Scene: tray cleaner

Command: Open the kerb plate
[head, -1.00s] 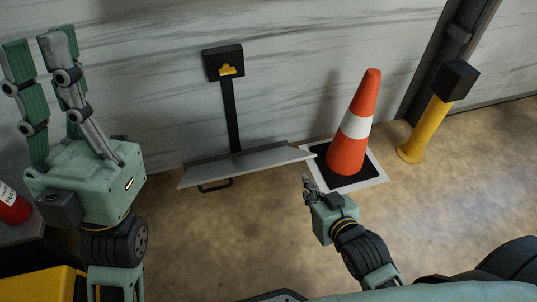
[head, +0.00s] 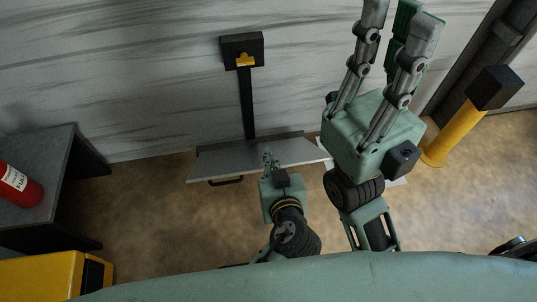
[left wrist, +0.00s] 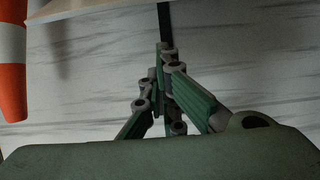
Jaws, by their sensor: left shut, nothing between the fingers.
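The kerb plate (head: 225,160) is a grey metal slab low in front of the wall, with a dark loop handle (head: 226,182) under its front edge. A black post (head: 247,105) rises behind it to a black box with a yellow catch (head: 245,60). My left gripper (head: 270,157) is low in front of the plate, overlapping its right half; contact cannot be told. In the left wrist view its fingers (left wrist: 163,55) are shut and empty, the plate's edge (left wrist: 85,10) shows at the top. My right gripper (head: 398,15) is raised, open and empty.
An orange cone (left wrist: 12,75) shows at the left of the left wrist view; my right gripper hides it in the head view. A yellow bollard (head: 450,135) stands far right. A dark bench (head: 65,150) with a red extinguisher (head: 20,185) stands left. Floor left of the plate is clear.

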